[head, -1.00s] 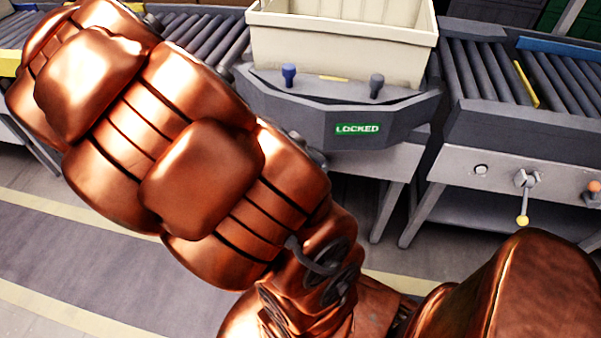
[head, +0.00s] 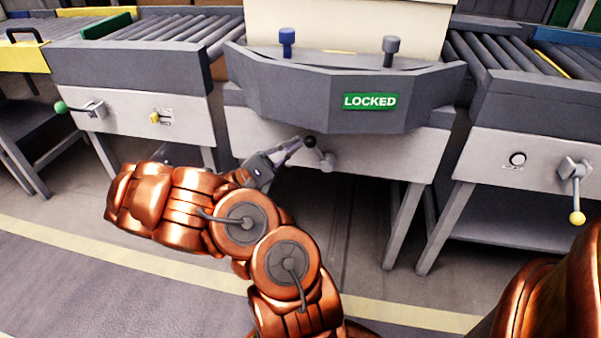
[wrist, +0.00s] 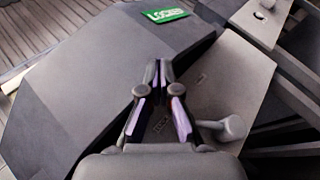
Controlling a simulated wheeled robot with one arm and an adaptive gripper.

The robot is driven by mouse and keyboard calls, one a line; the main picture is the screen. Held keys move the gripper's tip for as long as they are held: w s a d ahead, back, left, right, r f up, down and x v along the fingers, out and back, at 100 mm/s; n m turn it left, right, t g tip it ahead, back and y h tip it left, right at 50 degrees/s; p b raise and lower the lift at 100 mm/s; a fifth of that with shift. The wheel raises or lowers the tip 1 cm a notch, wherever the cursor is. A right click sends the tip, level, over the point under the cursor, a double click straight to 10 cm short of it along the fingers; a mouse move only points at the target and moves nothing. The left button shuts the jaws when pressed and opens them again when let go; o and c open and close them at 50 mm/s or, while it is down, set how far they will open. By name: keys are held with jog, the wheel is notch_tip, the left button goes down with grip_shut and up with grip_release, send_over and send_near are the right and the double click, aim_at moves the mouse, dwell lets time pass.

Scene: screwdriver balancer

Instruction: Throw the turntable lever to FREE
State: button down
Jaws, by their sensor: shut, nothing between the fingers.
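The grey turntable (head: 290,95) has a green LOCKED sign (head: 370,101) on its front; the sign also shows in the wrist view (wrist: 165,15). Below it, on the pale front panel, is the lever with a grey hub (head: 327,161) and a black knob (head: 310,142), tilted up to the left. In the wrist view the lever's grey hub (wrist: 232,128) is right of the fingers; its knob is not clearly visible there. My gripper (head: 298,143) is shut and empty, its tips just left of the knob. Whether they touch it I cannot tell. It also shows in the wrist view (wrist: 160,68).
A cream bin (head: 350,25) stands on the turntable behind a blue peg (head: 287,42) and a grey peg (head: 390,50). A yellow-knobbed lever (head: 577,217) is on the right conveyor, a green-knobbed one (head: 62,107) on the left. The turntable's overhang is close above my gripper.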

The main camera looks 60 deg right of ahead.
jog(key=w+f+n+t+h+b, duration=0.3)
jog(key=f+t+h+b, duration=0.1)
jog(key=f, duration=0.5)
jog(key=w+f+n+t+h+b, duration=0.3)
jog(key=w+f+n+t, duration=0.1)
jog(key=f, duration=0.6)
jog(key=shift+w+d+n+t+h+b, duration=0.3)
jog(key=shift+d+t+h+b, duration=0.1)
jog(key=shift+d, duration=0.05)
jog(key=shift+r, duration=0.1)
jog(key=p+x, duration=0.7)
jog(key=x, duration=0.3)
jog(key=shift+s+r, duration=0.1)
jog(key=shift+s+r+p, duration=0.45)
jog(key=shift+r+p, duration=0.15)
jog(key=shift+s+r, duration=0.65)
jog(key=shift+r, duration=0.2)
jog(key=shift+d+m+g+y, duration=0.1)
jog(key=shift+m+g+y, duration=0.2)
jog(key=shift+m+y, duration=0.15)
jog(key=shift+s+r+m+g+y, duration=0.15)
jog(key=shift+m+g+y, duration=0.2)
jog(key=shift+m, duration=0.3)
